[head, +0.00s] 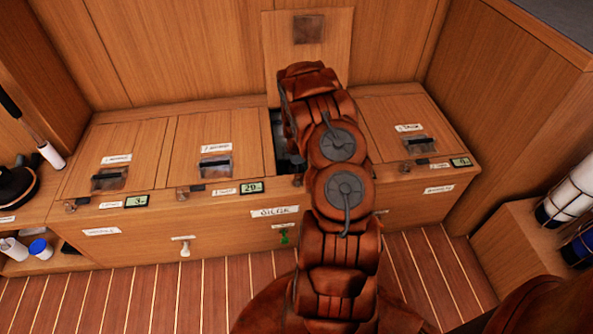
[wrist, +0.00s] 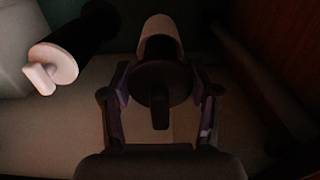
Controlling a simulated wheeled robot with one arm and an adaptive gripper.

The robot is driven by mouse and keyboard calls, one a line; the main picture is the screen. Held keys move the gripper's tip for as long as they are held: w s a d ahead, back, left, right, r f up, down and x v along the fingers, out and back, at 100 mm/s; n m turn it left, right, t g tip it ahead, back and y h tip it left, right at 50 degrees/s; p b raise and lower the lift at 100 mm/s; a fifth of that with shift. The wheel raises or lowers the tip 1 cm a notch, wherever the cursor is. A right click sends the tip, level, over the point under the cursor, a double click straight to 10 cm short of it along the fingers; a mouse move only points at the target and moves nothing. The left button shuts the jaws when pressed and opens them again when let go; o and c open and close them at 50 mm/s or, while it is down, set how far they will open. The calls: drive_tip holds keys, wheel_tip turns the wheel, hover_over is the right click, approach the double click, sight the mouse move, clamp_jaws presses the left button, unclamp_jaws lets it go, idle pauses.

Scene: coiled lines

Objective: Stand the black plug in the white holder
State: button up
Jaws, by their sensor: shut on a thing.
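In the wrist view my gripper (wrist: 160,82) is shut on the black plug (wrist: 158,92), a dark disc with a narrow tab, one finger on each side. The white holder (wrist: 161,31) shows directly beyond the plug, as a pale cylinder partly hidden by it. The plug lines up with the holder in the picture, but I cannot tell whether it is inside, touching or just in front. In the head view my arm reaches into an open bench locker (head: 281,142). My gripper, the plug and the holder are hidden there.
A white disc-ended plug (wrist: 53,69) on a dark cylinder (wrist: 82,28) is at the left of the wrist view. Locker walls close in at both sides. The open lid (head: 309,75) stands upright behind my arm; neighbouring lids (head: 215,140) are shut.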

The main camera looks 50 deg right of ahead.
drive_tip(key=shift+f, duration=0.45)
drive_tip(key=shift+r+p, duration=0.45)
drive_tip(key=shift+p, duration=0.05)
idle(0.5)
drive_tip(key=shift+p, duration=0.75)
idle(0.8)
drive_tip(key=shift+f, duration=0.45)
idle(0.5)
drive_tip(key=o, duration=1.4)
drive_tip(key=shift+c, duration=0.2)
drive_tip(key=shift+o, duration=0.3)
drive_tip(key=shift+o, duration=0.8)
drive_tip(key=shift+r, duration=0.15)
